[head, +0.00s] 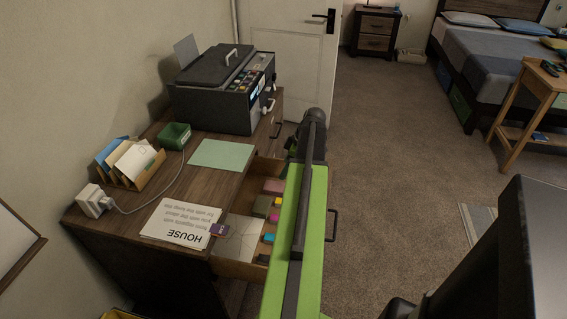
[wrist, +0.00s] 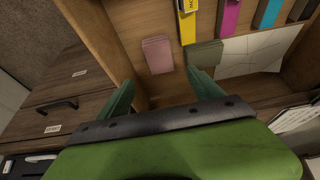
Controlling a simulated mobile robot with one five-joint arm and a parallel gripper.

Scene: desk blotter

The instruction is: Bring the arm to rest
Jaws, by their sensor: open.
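My gripper (wrist: 163,92) shows in the wrist view with its two green fingers apart and nothing between them. The fingers point into an open desk drawer, close to a pink block (wrist: 157,54) and an olive block (wrist: 205,54). My green and black arm (head: 303,210) reaches out over the open drawer (head: 238,268) in the head view. My fingertips cannot be made out in the head view, where the arm covers part of the drawer.
The drawer holds several coloured pieces, including a yellow one (wrist: 187,22) and a magenta one (wrist: 229,17). The desk bears a printer (head: 220,88), a green sheet (head: 222,155), a HOUSE paper (head: 177,220) and a letter holder (head: 150,172).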

